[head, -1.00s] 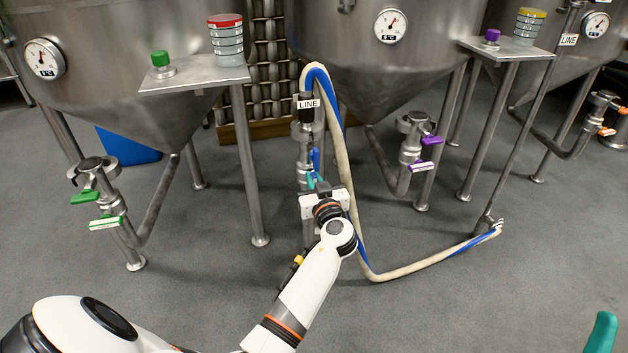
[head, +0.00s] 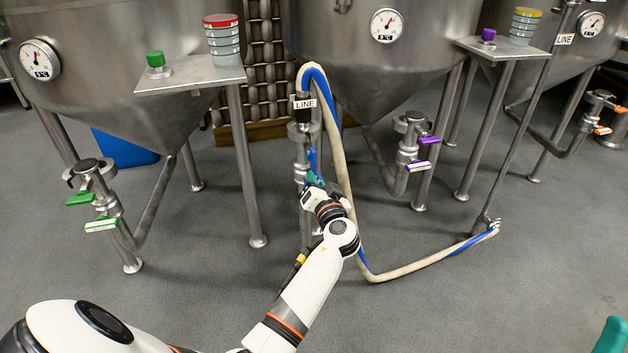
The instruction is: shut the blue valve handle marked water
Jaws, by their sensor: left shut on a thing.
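The blue valve handle (head: 312,160) is on the metal standpipe (head: 300,148) below the hose end labelled LINE. It shows as a small upright blue piece, with its lower part hidden by my gripper. My left gripper (head: 314,180) is at the handle's lower end, its teal fingertips shut on it. The arm reaches up from the bottom left. The water marking cannot be seen. At the bottom right corner a teal piece (head: 611,336) shows, likely part of my right gripper; its jaws cannot be judged.
A cream and blue hose (head: 345,190) loops down right of the standpipe to a floor fitting (head: 487,222). Green handles (head: 82,199) are at the left, purple handles (head: 418,166) at the right, orange ones (head: 602,130) farther right. Tank and shelf legs stand around; the front floor is clear.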

